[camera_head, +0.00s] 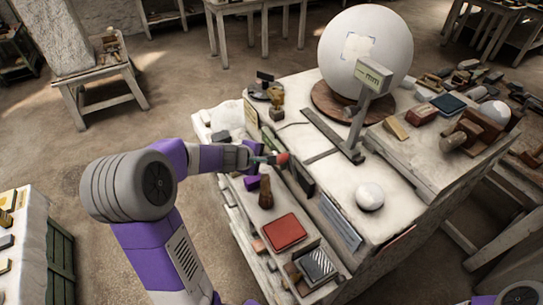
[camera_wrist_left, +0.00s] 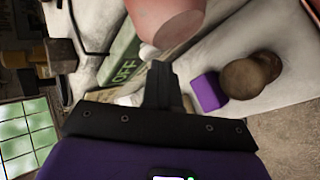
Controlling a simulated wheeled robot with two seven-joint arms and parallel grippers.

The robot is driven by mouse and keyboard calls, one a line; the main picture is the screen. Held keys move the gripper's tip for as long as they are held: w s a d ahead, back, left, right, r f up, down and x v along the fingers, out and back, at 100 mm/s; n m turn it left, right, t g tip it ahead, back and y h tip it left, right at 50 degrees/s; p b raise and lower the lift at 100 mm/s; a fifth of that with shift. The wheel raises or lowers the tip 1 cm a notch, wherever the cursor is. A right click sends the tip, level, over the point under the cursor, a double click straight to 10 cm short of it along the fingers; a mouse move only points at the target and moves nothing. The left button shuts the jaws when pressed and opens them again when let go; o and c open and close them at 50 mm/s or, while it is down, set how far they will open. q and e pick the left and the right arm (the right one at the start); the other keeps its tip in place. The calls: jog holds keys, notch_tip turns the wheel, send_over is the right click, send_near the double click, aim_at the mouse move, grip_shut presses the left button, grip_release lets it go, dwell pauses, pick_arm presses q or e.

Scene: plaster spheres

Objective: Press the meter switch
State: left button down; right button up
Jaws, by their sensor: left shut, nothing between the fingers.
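The meter (camera_head: 374,76) is a pale box with "mm" on its face, on a post beside the large white sphere. A rounded red knob (camera_head: 283,159) sits at the tip of my left gripper (camera_head: 266,159) in the head view. The wrist view shows a pinkish-red cylinder (camera_wrist_left: 165,18) just beyond my left gripper (camera_wrist_left: 160,75); I cannot tell whether they touch. A green plate marked "OFF" (camera_wrist_left: 123,68) lies just left of the fingers there. My left gripper is shut and empty. My right gripper is not in view.
The large white sphere (camera_head: 364,38) stands on a round wooden base. A small white sphere (camera_head: 370,196), a red block (camera_head: 285,232) and a dark brown wooden piece (camera_head: 265,192) are nearby. A purple block (camera_wrist_left: 208,91) lies right of the fingers in the wrist view.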

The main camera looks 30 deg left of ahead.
pick_arm(q)
jog(key=shift+w+d, duration=0.15)
jog(key=shift+w, duration=0.05)
dwell(0.5)
jog(key=shift+w+d, duration=0.1)
jog(key=shift+w, duration=0.05)
dwell(0.6)
jog(key=shift+s, duration=0.3)
jog(key=s+a+b, duration=0.1)
jog(key=s+a, duration=0.2)
jog(key=s, duration=0.2)
jog(key=shift+s, duration=0.1)
dwell(0.6)
